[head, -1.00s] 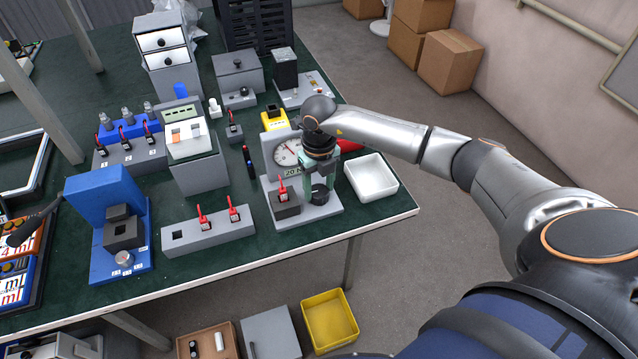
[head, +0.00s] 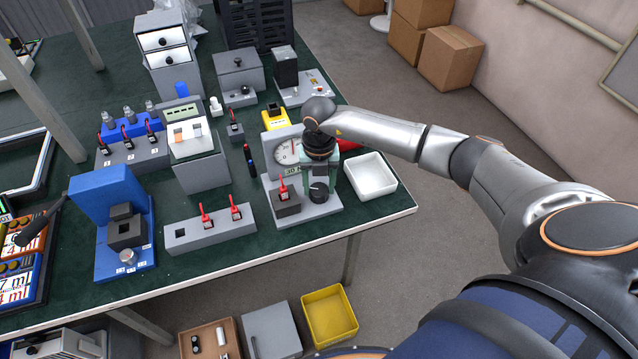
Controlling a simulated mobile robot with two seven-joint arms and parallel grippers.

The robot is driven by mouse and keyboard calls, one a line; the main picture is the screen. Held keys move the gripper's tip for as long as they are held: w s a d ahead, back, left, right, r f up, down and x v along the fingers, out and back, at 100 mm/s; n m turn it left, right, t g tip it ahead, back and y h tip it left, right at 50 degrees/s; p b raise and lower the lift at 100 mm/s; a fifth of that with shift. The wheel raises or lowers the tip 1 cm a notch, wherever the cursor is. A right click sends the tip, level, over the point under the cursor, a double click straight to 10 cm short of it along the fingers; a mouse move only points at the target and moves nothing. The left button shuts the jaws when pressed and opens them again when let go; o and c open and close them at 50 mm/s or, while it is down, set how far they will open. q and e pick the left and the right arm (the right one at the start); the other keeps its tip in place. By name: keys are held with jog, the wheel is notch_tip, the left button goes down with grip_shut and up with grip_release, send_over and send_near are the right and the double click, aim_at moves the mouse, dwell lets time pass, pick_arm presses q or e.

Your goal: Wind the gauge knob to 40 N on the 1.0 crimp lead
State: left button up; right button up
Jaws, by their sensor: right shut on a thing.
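The pull gauge (head: 287,151) has a round white dial and a small green display (head: 297,167), which seems to read 30 N but is partly covered by my gripper. Its dark round knob (head: 319,193) stands on the grey base at the right. My right gripper (head: 319,184) points down from above, its greenish fingers shut on the knob. A red crimp lead (head: 283,187) stands upright in the dark block left of the knob. Its size marking is too small to read. My left gripper is not in view.
A white tray (head: 371,176) stands close to the right of the gauge. A grey block (head: 209,231) with two red leads lies to the left. A blue fixture (head: 103,196) stands farther left. A yellow unit (head: 276,119) sits behind the gauge.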

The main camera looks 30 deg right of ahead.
aim_at(319, 189)
jog(key=o, duration=1.4)
jog(key=shift+r, duration=0.1)
notch_tip(319, 189, up, 12)
jog(key=shift+r, duration=0.2)
